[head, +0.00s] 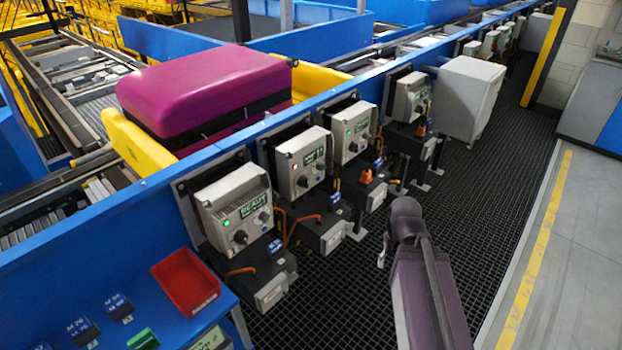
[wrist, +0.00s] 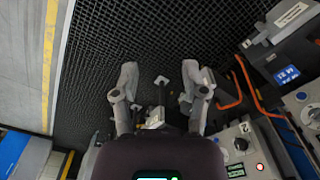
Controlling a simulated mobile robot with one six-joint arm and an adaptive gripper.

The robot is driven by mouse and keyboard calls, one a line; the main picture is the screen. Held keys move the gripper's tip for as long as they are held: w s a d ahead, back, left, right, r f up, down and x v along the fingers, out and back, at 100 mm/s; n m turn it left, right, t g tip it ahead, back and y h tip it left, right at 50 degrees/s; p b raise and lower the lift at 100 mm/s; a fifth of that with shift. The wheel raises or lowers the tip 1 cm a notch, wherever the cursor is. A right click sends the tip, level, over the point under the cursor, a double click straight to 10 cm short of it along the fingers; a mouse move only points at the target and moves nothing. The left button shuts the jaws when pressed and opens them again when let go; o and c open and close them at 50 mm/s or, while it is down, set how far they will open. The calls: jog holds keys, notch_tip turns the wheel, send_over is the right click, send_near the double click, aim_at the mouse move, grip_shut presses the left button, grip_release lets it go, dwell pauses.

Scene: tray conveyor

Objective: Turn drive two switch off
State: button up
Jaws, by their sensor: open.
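A row of grey control boxes with dark rotary knobs and small lamps runs along the blue conveyor side in the head view. The nearest box (head: 228,196) has a green lamp and a label, and the second box (head: 292,154) has a pale lamp and a green label. A third box (head: 344,122) and a fourth box (head: 401,97) stand farther back. My gripper (wrist: 162,82) is open and empty above the black grating, apart from the boxes. A box with a knob (wrist: 241,143) shows at the wrist view's lower right.
A magenta suitcase (head: 205,88) sits in a yellow tray (head: 127,142) on the conveyor. A red bin (head: 185,282) is at lower left. A white cabinet (head: 468,96) stands farther back. Orange cables and dark motor housings (head: 322,232) stick out below the boxes. The grating floor (head: 495,190) is clear.

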jog(key=shift+w, duration=0.1)
jog(key=o, duration=0.5)
jog(key=shift+c, duration=0.2)
jog(key=shift+o, duration=0.6)
jog(key=shift+w+a+f, duration=0.15)
jog(key=shift+w+f, duration=0.05)
jog(key=w+a+f+m+t+y+b, duration=0.2)
jog(key=w+a+f+m+y+b, duration=0.2)
jog(key=w+a+m+b, duration=0.25)
jog(key=w+a+f+m+t+y+b, duration=0.2)
jog(key=w+a+f+m+y+b, duration=0.25)
jog(key=w+b, duration=0.45)
jog(key=w+a+m+t+y+b, duration=0.2)
jog(key=w+m+t+y+b, duration=0.1)
jog(key=w+m+b, duration=0.3)
jog(key=w+a+m+t+y+b, duration=0.2)
jog(key=w+m+b, duration=0.3)
jog(key=w+m, duration=0.5)
jog(key=shift+w+t+y+b, duration=0.45)
jog(key=shift+w+y, duration=0.3)
jog(key=shift+w, duration=0.35)
jog(key=shift+r, duration=0.1)
